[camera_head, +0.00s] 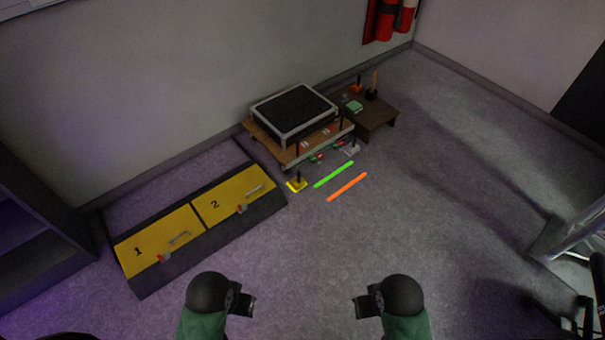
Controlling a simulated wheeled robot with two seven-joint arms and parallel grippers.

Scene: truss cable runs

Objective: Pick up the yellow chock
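The yellow chock (297,184) sits on the floor, with a dark upright post on it, just left of the green strip and in front of the wooden dolly (263,136). My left gripper (250,304) is low in the picture, well short of the chock and apart from it. My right gripper (360,306) is low and right of centre, also far from the chock. Both grippers face inward with nothing seen in them. Their fingers are too small and dark to tell whether they are open.
A black-topped case (296,108) lies on the dolly. A low brown table (374,121) with small items stands to its right. A yellow two-panel ramp (198,216) lies left. Green (333,174) and orange (347,187) strips mark the floor. Floor in front is clear.

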